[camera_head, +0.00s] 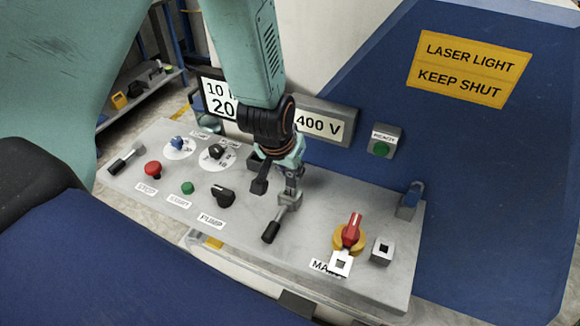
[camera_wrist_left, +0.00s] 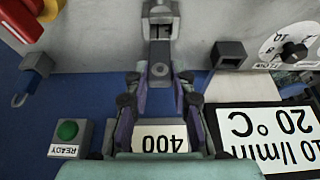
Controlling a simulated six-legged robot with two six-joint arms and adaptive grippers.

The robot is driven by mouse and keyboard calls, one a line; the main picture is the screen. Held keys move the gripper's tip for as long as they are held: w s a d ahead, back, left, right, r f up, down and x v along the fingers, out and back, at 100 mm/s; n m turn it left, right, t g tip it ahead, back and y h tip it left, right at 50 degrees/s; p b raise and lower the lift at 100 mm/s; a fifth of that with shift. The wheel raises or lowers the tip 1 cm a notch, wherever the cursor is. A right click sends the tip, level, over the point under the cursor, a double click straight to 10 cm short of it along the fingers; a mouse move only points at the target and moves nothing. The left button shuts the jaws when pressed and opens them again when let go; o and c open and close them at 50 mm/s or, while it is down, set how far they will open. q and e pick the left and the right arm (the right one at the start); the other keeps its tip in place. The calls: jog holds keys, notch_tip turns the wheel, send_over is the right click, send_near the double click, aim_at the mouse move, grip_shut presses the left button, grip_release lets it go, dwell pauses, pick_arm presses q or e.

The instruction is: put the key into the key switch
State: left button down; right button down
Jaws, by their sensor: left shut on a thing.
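My left gripper (camera_head: 282,160) is over the right-middle of the grey panel, pointing down. In the left wrist view its two fingers (camera_wrist_left: 161,85) close on a small grey piece (camera_wrist_left: 160,68), which I take to be the key; its shape is mostly hidden. Directly beyond it is a grey fitting (camera_wrist_left: 160,22) with a dark part, in line with the piece. I cannot tell whether this is the key switch or whether the two touch. A grey block with a square dark opening (camera_head: 382,250) stands at the panel's right end. My right gripper is not in view.
A lever with a black handle (camera_head: 271,231) lies just below the gripper. A red and yellow main switch (camera_head: 350,232) and a blue padlock (camera_head: 409,198) are to the right. Knobs and a red stop button (camera_head: 153,168) are to the left. A 400 V display (camera_head: 320,124) stands behind.

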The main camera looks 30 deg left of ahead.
pick_arm(q)
jog(key=shift+f+b, duration=0.45)
jog(key=shift+f, duration=0.3)
jog(key=c, duration=1.1)
grip_release()
jog(key=shift+o, duration=0.2)
jog(key=v, duration=0.7)
jog(key=shift+r, duration=0.25)
jog(key=shift+s, duration=0.2)
